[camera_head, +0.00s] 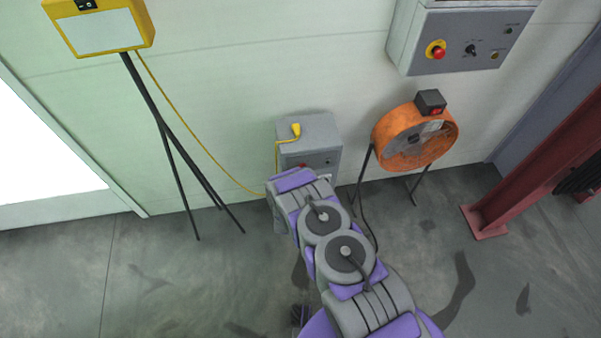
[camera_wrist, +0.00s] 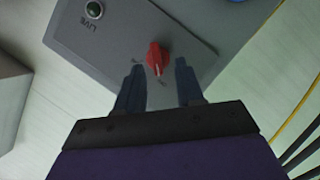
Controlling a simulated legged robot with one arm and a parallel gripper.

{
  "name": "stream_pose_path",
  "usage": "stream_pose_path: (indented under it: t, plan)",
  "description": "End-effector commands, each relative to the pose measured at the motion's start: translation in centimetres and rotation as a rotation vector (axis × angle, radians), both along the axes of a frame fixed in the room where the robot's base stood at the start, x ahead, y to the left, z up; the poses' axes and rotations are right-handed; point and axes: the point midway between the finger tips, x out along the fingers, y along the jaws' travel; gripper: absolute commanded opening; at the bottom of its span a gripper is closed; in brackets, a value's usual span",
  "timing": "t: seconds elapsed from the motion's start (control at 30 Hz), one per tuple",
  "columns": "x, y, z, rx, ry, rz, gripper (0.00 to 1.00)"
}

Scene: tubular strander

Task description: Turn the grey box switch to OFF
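The grey box (camera_head: 318,128) stands low against the wall in the head view, with a yellow plug on its top. Its front panel (camera_wrist: 110,50) fills the upper middle of the wrist view. The red rotary switch (camera_wrist: 157,56) sits on that panel, with small marks around it too blurred to read. My gripper (camera_wrist: 159,68) is open, its two dark fingers apart, one on each side of the red switch in the picture. I cannot tell whether they touch it. In the head view my arm hides the fingers and the box's lower left.
A yellow cable (camera_head: 195,120) runs from a yellow box (camera_head: 145,25) on a tripod. An orange fan (camera_head: 382,128) stands right of the grey box, below a wall control cabinet (camera_head: 418,35). Open floor lies left.

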Motion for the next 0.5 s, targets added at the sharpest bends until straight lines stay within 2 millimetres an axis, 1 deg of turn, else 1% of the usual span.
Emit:
stream_pose_path:
  t: [0.23, 0.5]
  plan:
    - [-4.7, 0.2, 1.4, -0.004, 0.003, 0.005, 0.37]
    - [-10.6, 0.4, 2.9, -0.006, 0.004, 0.008, 0.37]
